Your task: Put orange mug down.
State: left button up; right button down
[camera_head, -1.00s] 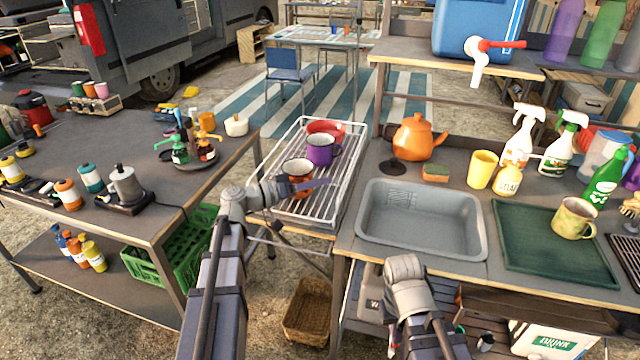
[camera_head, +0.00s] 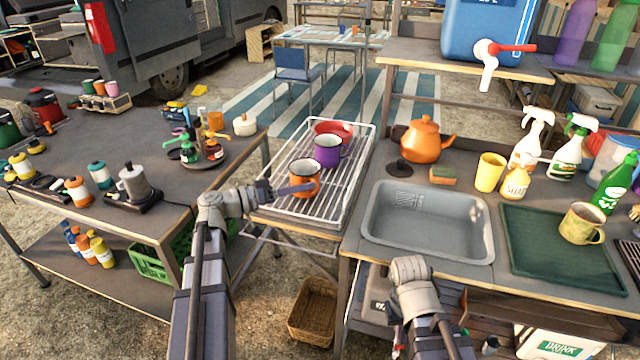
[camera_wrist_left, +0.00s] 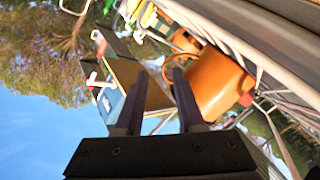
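My left gripper (camera_head: 302,189) is at the mug's near left side in the head view. In the left wrist view, the two fingers (camera_wrist_left: 158,98) are apart with a gap between them. There the orange mug (camera_wrist_left: 220,85) lies to the right of the right finger, and its handle (camera_wrist_left: 170,66) curves near that fingertip. My right wrist (camera_head: 412,275) is low in front of the sink; its fingers cannot be made out.
A purple mug (camera_head: 328,151) and a red bowl (camera_head: 334,129) stand behind the orange mug in the rack. The grey sink (camera_head: 425,225) is right of the rack. A side table (camera_head: 110,190) with bottles is on the left.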

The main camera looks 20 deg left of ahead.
pick_arm(q)
jog(key=shift+v, duration=2.55)
pick_arm(e)
jog(key=shift+r, duration=0.1)
